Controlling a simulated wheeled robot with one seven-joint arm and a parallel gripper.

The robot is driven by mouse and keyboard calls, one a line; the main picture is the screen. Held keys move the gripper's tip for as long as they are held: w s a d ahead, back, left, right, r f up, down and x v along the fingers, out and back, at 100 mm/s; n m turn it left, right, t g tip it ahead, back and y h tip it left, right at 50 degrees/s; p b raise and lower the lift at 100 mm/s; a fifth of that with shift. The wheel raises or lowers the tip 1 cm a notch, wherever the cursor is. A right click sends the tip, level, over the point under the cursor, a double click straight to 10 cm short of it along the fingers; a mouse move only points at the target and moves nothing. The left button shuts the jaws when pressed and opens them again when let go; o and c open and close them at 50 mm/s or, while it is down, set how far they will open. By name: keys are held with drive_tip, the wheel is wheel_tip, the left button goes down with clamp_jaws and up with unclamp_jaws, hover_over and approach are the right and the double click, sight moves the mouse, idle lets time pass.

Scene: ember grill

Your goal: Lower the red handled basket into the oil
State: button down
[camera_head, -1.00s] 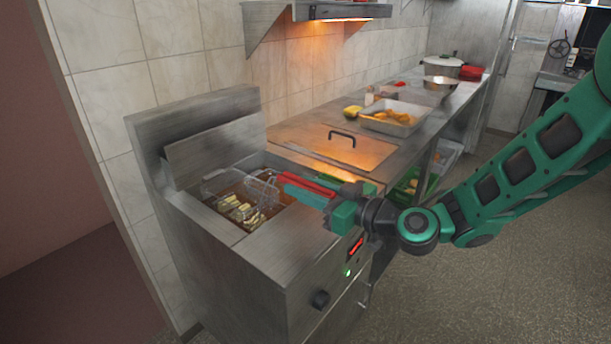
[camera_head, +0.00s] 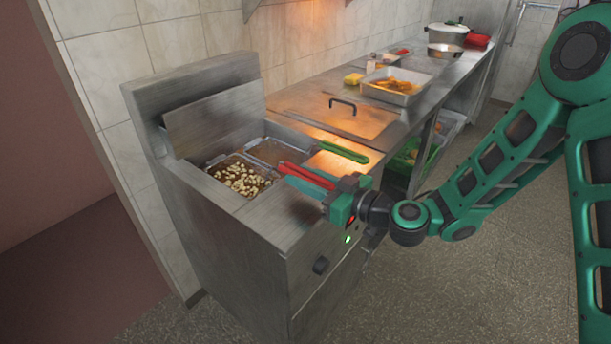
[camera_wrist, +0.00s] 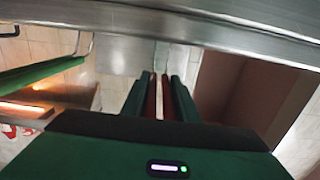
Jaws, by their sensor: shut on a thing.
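The red handle (camera_head: 308,175) of the basket reaches from the left well of the fryer (camera_head: 245,215) toward my gripper. My gripper (camera_head: 302,183) is shut on this handle in front of the fryer. In the wrist view my gripper (camera_wrist: 160,100) has the red handle (camera_wrist: 152,98) between its fingers. The basket sits low in the left well, and its wire walls hardly show. Pale food pieces (camera_head: 240,178) are spread over dark oil there. How deep the basket sits is hard to tell.
A second well (camera_head: 270,151) lies behind, with a green handle (camera_head: 344,152) over the fryer top. The steel lid (camera_head: 335,112) with a black handle lies beyond. A tray of fried food (camera_head: 396,86) stands on the counter. The floor in front is clear.

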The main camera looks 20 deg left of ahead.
drive_tip(key=shift+f, duration=0.55)
drive_tip(key=c, duration=1.3)
unclamp_jaws()
drive_tip(key=shift+f, duration=0.1)
